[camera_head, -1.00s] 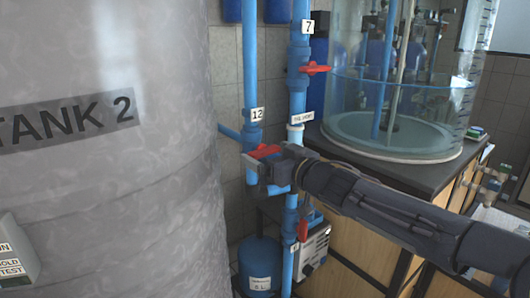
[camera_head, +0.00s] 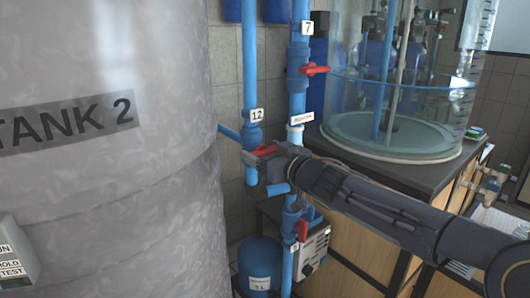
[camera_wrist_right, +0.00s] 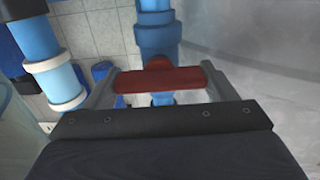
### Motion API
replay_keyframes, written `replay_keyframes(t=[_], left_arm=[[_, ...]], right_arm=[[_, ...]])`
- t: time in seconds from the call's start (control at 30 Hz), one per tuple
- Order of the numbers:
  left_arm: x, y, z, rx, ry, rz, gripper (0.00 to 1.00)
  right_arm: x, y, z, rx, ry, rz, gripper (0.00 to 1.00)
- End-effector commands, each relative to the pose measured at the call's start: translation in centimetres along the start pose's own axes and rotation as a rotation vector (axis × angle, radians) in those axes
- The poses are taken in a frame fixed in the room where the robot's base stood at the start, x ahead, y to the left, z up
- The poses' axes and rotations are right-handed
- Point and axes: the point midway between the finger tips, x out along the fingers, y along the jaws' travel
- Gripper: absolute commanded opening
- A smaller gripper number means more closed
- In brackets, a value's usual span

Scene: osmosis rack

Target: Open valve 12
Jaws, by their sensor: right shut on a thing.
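The valve with the label 12 (camera_head: 257,115) sits on a blue vertical pipe right beside the grey tank. Its red handle (camera_head: 264,151) shows just below the label, partly hidden by my right gripper (camera_head: 262,158). In the right wrist view the red handle (camera_wrist_right: 160,79) lies crosswise between the two fingers of the right gripper (camera_wrist_right: 158,84), and the gripper is shut on it. The blue valve body (camera_wrist_right: 158,35) is behind the handle. My left gripper is not in view.
The large tank marked TANK 2 (camera_head: 110,190) fills the left side, close to the gripper. A parallel blue pipe with label 7 (camera_head: 307,27) and a red handle (camera_head: 313,69) stands to the right. A glass tank (camera_head: 400,100) stands on a dark counter behind my arm.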

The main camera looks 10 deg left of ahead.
Motion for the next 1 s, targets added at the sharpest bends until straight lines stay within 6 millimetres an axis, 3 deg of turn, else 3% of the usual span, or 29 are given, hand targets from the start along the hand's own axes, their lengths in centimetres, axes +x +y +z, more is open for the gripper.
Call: replay_keyframes(t=[1.0], left_arm=[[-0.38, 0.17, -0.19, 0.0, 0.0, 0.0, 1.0]], right_arm=[[-0.02, -0.17, 0.08, -0.569, 0.0, 0.0, 0.55]])
